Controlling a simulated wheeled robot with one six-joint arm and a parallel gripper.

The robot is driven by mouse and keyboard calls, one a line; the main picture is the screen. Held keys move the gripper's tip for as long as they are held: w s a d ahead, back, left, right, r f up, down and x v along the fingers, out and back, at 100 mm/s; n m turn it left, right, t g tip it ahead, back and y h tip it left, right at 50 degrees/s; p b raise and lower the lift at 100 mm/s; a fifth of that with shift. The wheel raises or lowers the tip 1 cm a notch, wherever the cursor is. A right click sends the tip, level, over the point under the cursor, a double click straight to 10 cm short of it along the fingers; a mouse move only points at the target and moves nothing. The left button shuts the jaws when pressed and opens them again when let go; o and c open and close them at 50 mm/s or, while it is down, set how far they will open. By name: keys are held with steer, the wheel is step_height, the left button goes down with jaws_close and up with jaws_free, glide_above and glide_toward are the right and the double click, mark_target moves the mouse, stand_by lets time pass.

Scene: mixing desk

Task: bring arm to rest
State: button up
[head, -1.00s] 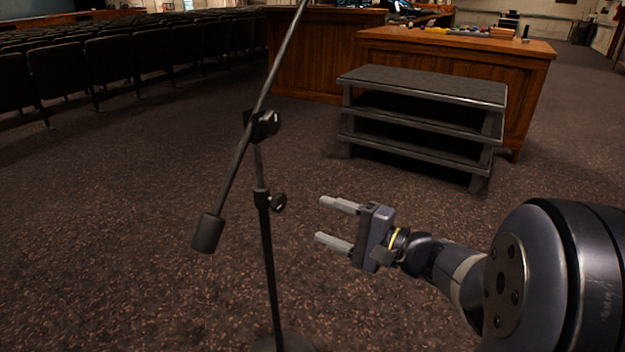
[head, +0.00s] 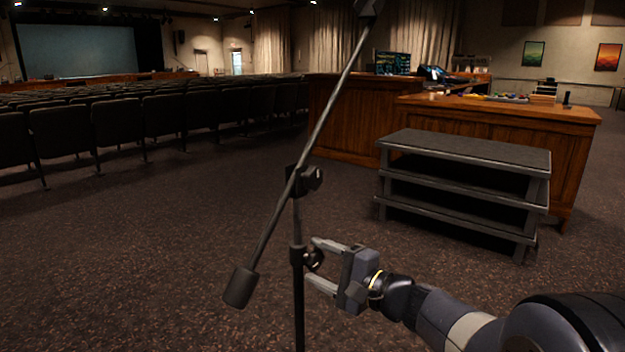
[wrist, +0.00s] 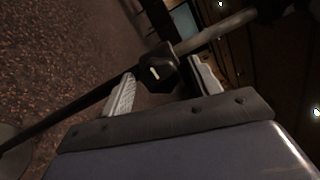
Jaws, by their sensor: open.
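My gripper (head: 312,261) is open at the end of my arm in the head view, its two fingers pointing left. A black microphone stand (head: 298,315) with a slanted boom and a dark counterweight stands upright just left of it. In the head view the stand's lower knob (head: 314,259) appears between the fingertips. In the wrist view a black clamp knob (wrist: 156,72) of the stand shows between and beyond the two fingers. I cannot tell whether the fingers touch the stand. Nothing is clamped in the jaws. The stand's base is out of the head view.
A grey stepped riser (head: 465,150) stands right of centre, before a wooden desk (head: 585,150) with small coloured items on top. Rows of dark seats (head: 110,130) fill the left. Carpet (head: 130,270) at front left is clear.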

steer(key=shift+d, duration=0.1)
steer(key=p+v, duration=0.3)
steer(key=v, duration=0.8)
steer(key=b+x, duration=0.3)
steer(key=x, duration=0.7)
steer(key=shift+w+a+f, duration=0.15)
steer(key=shift+a, duration=0.2)
steer(key=shift+w+a, duration=0.2)
steer(key=shift+a, duration=0.05)
steer(key=m, duration=0.6)
steer(key=shift+d+r+m, duration=0.1)
steer(key=shift+r+m, duration=0.15)
steer(key=shift+m, duration=0.05)
steer(key=m+p, duration=0.2)
steer(key=shift+r+m+p, duration=0.15)
steer(key=shift+m+p, duration=0.2)
steer(key=shift+m, duration=0.05)
steer(key=m+p, duration=0.4)
steer(key=p+v, duration=0.1)
steer(key=v, duration=0.3)
steer(key=shift+s+d, duration=0.1)
steer(key=shift+d, duration=0.15)
steer(key=shift+s+d+f, duration=0.2)
steer(key=shift+s+d, duration=0.1)
steer(key=shift+s, duration=0.05)
